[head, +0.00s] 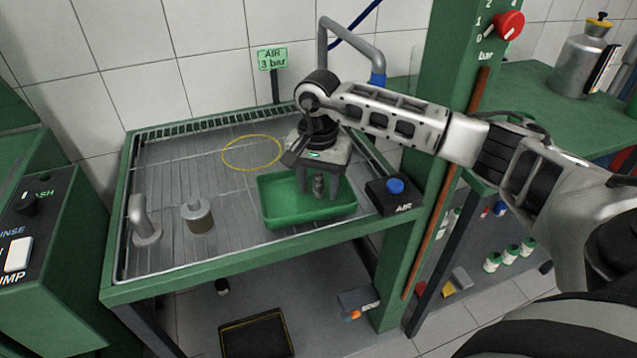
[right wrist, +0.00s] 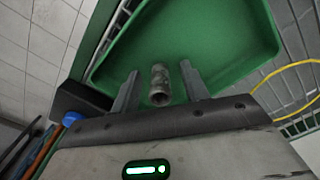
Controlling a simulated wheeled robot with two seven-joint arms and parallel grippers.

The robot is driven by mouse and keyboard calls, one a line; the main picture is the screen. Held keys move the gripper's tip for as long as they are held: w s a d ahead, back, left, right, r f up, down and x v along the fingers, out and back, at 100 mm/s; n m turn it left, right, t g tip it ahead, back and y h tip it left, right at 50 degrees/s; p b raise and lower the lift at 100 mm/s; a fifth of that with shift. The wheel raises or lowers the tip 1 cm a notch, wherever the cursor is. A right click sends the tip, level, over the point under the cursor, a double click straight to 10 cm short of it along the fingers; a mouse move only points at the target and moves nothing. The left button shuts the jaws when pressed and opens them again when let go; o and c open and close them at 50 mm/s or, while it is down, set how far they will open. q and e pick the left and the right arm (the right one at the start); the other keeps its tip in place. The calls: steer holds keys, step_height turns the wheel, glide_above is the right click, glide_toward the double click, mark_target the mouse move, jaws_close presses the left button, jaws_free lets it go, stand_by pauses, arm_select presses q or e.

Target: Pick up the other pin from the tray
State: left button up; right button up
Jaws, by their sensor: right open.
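The pin (head: 319,187) is a short hollow grey metal cylinder at the green tray (head: 275,216), and it looks upright in the head view. In the right wrist view the pin (right wrist: 160,86) shows its open end toward the camera. My right gripper (head: 318,193) points down over the tray, with its fingers open on either side of the pin. In the right wrist view the right gripper (right wrist: 158,70) shows a gap between each finger and the pin. My left gripper is in neither view.
The tray stands on a wire-grid bench (head: 170,190). A piston (head: 199,216) and a connecting rod (head: 144,224) stand to its left. A yellow ring marking (head: 252,137) lies behind. The AIR box (head: 396,198) with a blue button is close to the tray's right.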

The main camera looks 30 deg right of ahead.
steer(key=shift+c, duration=0.4)
jaws_close()
steer(key=shift+r, duration=0.1)
